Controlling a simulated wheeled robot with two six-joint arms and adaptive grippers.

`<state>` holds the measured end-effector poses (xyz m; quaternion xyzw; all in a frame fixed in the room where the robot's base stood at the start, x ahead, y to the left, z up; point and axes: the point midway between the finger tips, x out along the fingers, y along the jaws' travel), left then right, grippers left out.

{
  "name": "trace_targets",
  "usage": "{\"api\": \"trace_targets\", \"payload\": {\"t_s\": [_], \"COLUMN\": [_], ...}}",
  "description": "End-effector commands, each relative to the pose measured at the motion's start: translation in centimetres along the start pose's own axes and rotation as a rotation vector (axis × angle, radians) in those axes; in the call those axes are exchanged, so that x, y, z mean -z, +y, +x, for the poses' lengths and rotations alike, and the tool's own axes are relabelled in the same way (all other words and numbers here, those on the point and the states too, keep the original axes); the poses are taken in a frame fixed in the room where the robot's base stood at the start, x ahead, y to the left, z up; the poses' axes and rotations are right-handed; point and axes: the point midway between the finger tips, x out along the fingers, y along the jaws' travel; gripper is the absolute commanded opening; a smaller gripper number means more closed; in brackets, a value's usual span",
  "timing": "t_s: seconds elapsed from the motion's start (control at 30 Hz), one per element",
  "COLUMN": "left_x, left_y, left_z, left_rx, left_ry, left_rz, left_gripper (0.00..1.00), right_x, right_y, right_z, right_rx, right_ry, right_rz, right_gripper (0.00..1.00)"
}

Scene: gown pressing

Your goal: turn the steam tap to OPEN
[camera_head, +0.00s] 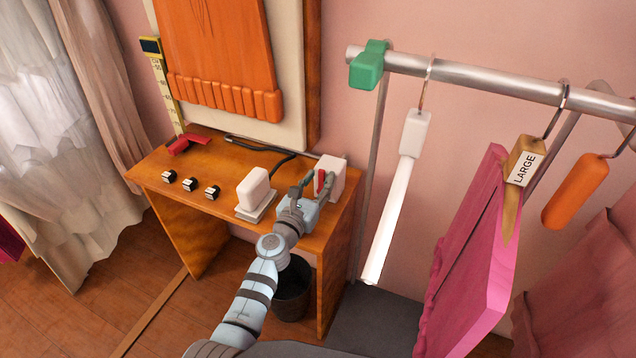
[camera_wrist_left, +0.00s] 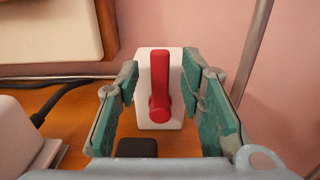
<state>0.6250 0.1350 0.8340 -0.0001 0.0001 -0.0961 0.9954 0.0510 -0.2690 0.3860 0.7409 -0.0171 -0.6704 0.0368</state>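The steam tap is a red lever handle (camera_wrist_left: 160,85) on a white box (camera_wrist_left: 146,70). In the left wrist view the handle stands roughly upright, its rounded near end low. In the head view the red handle (camera_head: 320,180) and white box (camera_head: 334,171) are at the right end of the wooden table. My left gripper (camera_wrist_left: 160,80) is open, with its green-padded fingers on either side of the handle and gaps on both sides. In the head view the left gripper (camera_head: 310,190) is right at the tap and partly hides it. No OPEN marking is readable. My right gripper is not in view.
The wooden table (camera_head: 150,170) also holds a white iron-like block on a stand (camera_head: 253,190), several small black-and-white blocks and a red object (camera_head: 188,144). A dark cable runs behind. A clothes rail (camera_head: 470,78) with hangers and pink garments stands at right.

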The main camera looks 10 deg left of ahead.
Motion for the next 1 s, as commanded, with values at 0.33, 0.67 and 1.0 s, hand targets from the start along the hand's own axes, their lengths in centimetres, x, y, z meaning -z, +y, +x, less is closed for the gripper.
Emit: {"api": "trace_targets", "payload": {"t_s": [0.33,0.67,1.0], "left_x": [0.0,0.0,0.1], "left_y": [0.0,0.1,1.1], "left_z": [0.0,-0.1,-0.1], "left_rx": [0.000,0.000,-0.001], "left_ry": [0.000,0.000,0.001], "left_rz": [0.000,-0.018,-0.184], "left_gripper": [0.00,0.00,0.00], "right_x": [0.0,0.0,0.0], "right_y": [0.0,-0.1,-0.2], "right_z": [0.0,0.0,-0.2], "right_rx": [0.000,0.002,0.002], "right_ry": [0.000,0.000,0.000], "right_rz": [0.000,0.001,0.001], "right_gripper": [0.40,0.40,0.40]}}
